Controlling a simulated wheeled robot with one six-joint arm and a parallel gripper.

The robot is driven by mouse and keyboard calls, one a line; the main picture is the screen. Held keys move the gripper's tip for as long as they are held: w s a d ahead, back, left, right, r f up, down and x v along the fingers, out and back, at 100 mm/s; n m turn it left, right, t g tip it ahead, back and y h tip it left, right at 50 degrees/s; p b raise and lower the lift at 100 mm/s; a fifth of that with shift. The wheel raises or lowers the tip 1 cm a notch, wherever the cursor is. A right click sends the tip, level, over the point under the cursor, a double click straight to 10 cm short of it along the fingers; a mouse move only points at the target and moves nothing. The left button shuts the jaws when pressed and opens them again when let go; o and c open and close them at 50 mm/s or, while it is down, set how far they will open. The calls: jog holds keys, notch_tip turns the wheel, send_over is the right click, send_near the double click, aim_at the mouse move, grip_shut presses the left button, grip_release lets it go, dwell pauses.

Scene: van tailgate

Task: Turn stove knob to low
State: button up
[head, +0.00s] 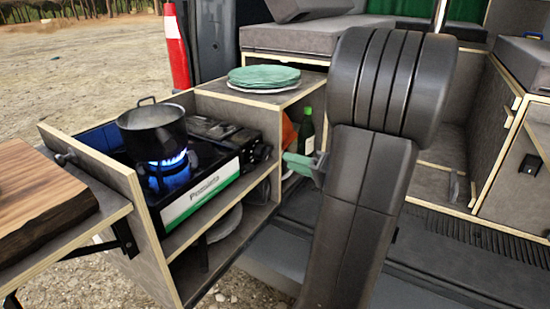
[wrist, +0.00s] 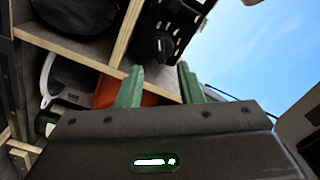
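The camping stove (head: 205,180) sits in the pull-out drawer at left, with a lit blue flame (head: 168,172) under a dark pot (head: 152,130). Its black knob (head: 262,152) is at the stove's right end; its setting is too small to read. In the wrist view the knob (wrist: 164,46) shows beyond and between the fingertips. My gripper (head: 300,163) is to the right of the knob and apart from it, partly hidden by my arm. In the wrist view its two green fingers (wrist: 160,76) stand apart with nothing between them.
Green plates (head: 264,76) are stacked on the cabinet top behind the stove. A green bottle (head: 307,130) and an orange item (head: 289,132) stand in the compartment behind my gripper. A wooden board (head: 40,200) lies at far left. Wooden panel edges frame the stove.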

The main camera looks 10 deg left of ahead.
aim_at(268, 155)
jog(key=shift+x, duration=3.2)
jog(key=shift+c, duration=0.4)
grip_shut()
